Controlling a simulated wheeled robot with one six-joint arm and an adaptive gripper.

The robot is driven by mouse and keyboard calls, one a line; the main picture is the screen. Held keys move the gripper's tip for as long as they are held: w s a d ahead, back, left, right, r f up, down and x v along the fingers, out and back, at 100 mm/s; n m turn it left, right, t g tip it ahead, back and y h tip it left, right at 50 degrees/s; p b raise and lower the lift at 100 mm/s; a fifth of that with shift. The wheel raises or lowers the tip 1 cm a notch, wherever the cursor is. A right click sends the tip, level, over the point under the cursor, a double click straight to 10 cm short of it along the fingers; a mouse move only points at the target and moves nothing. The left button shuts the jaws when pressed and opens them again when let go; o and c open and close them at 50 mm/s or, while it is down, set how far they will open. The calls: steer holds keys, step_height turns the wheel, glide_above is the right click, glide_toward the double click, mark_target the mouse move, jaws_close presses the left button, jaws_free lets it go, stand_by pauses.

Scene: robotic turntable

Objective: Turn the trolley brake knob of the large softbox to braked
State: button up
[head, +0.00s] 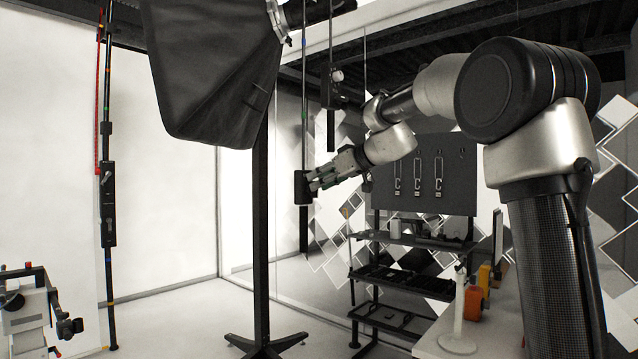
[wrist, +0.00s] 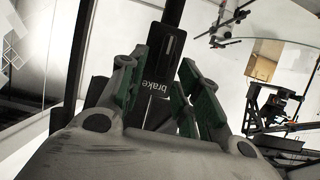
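The large softbox (head: 215,65) is a black fabric box at the upper middle of the head view. A black trolley box (head: 304,187) sits on a thin vertical rail to its right, and my gripper (head: 318,181) is at this box. In the wrist view the black trolley (wrist: 168,48) bears the word "brake" and lies between my fingers. My gripper (wrist: 163,68) has green-padded fingers spread apart on both sides of it. I cannot tell whether they touch it.
A second trolley box (head: 335,88) hangs on a rail above right. Another rail with a box (head: 108,205) stands at left. The softbox's black stand (head: 261,230) is left of my gripper. A shelf rack (head: 400,275) and white table (head: 490,320) stand at right.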

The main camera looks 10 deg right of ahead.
steer(key=shift+w+a+f, duration=0.3)
steer(key=shift+w+a, duration=0.15)
steer(key=shift+w, duration=0.05)
steer(key=c, duration=0.7)
